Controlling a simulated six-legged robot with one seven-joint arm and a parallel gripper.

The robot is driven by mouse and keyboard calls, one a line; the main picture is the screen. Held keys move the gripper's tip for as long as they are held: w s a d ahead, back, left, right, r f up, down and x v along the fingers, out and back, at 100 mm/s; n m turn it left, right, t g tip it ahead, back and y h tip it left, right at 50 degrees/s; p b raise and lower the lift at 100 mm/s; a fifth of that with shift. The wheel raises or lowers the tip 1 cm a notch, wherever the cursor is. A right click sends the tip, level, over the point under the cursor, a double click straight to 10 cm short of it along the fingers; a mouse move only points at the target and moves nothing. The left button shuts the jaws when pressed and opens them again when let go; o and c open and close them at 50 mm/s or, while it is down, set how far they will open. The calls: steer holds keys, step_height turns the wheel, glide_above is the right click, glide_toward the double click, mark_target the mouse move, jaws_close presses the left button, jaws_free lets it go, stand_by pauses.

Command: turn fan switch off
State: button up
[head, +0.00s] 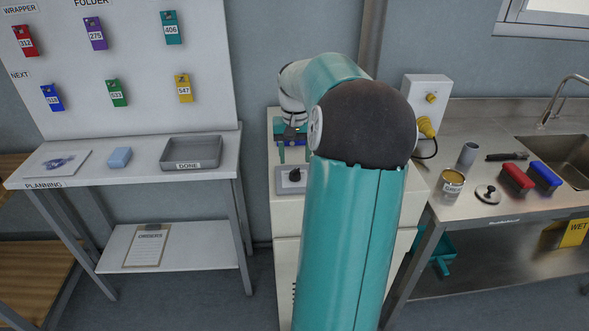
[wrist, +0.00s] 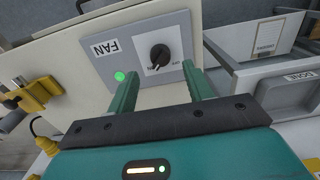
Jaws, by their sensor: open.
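The fan switch is a black rotary knob (wrist: 159,56) on a light square plate, set in a grey panel (wrist: 140,28) labelled FAN. A green light (wrist: 120,76) on the panel is lit. Small position marks sit below the knob in the wrist view; its exact pointer direction is hard to tell. In the head view the knob (head: 295,175) is on the cream cabinet's top. My gripper (wrist: 160,70) is open, its two teal fingers apart near the lower corners of the knob's plate. Nothing is between them, and the knob appears just beyond the fingertips. In the head view my gripper (head: 294,155) is partly hidden by my arm.
A planning table (head: 215,182) with a grey DONE tray (head: 191,166) stands left of the cabinet. To the right, a steel sink bench (head: 480,215) carries a tin (head: 452,185) and red (head: 517,178) and blue brushes (head: 545,178). A yellow plug (head: 426,127) hangs at the wall box.

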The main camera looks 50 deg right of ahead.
mark_target(295, 170)
step_height(295, 170, down, 6)
steer(key=shift+r, duration=0.25)
steer(key=c, duration=1)
